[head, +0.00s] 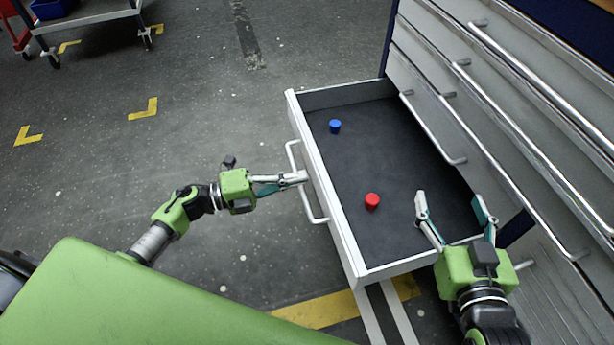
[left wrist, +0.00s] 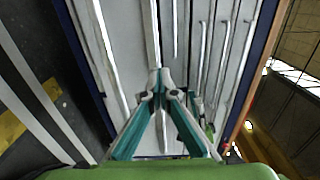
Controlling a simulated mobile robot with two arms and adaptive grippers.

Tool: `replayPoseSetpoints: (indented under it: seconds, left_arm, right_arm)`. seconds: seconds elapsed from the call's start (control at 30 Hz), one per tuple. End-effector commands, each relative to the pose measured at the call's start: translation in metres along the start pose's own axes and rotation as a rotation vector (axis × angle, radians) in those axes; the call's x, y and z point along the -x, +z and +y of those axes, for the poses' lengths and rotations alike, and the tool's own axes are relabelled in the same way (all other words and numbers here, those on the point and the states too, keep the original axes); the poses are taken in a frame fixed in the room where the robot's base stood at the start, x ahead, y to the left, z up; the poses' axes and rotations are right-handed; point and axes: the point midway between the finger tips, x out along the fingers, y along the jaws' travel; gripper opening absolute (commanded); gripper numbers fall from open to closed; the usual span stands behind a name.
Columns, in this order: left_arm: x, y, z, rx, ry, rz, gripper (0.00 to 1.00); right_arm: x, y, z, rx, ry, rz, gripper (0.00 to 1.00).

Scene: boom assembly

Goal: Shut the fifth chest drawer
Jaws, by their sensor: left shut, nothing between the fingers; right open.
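The open drawer (head: 342,222) sticks out from the chest (head: 440,75) in the head view, with a grey handle (head: 309,207) on its white front. A blue cylinder (head: 335,126) and a red cylinder (head: 372,201) stand on its dark floor. My left gripper (head: 304,177) is shut and empty at the outside of the drawer front, by the middle of the handle; I cannot tell whether it touches. Its closed fingers also show in the left wrist view (left wrist: 158,75), before the chest's fronts and handles. My right gripper (head: 449,198) is open and empty over the drawer's near right part.
Several other drawers with long bar handles (head: 545,90) look closed above the open one. Yellow floor marks (head: 320,309) lie below the drawer. A cart (head: 95,18) stands at the far left. The floor left of the drawer is clear.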

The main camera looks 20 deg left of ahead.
Motion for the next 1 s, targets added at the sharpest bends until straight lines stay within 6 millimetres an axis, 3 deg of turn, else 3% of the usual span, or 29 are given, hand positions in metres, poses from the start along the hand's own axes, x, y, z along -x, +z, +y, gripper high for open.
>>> replayPoseSetpoints:
  seconds: [0.2,0.77,1.0]
  left_arm:
    - [-0.022,0.0,0.0,-0.001,-0.001,0.0,0.0]
    - [-0.03,0.0,0.0,0.0,-0.001,0.001,0.0]
    - [-0.063,0.0,-0.001,-0.002,-0.003,0.001,0.0]
  right_arm:
    - [-0.002,-0.018,-0.003,-0.001,-0.005,0.083,0.66]
    - [-0.002,-0.021,-0.003,-0.001,-0.006,0.099,0.66]
    - [-0.001,-0.023,-0.003,-0.001,-0.006,0.106,0.66]
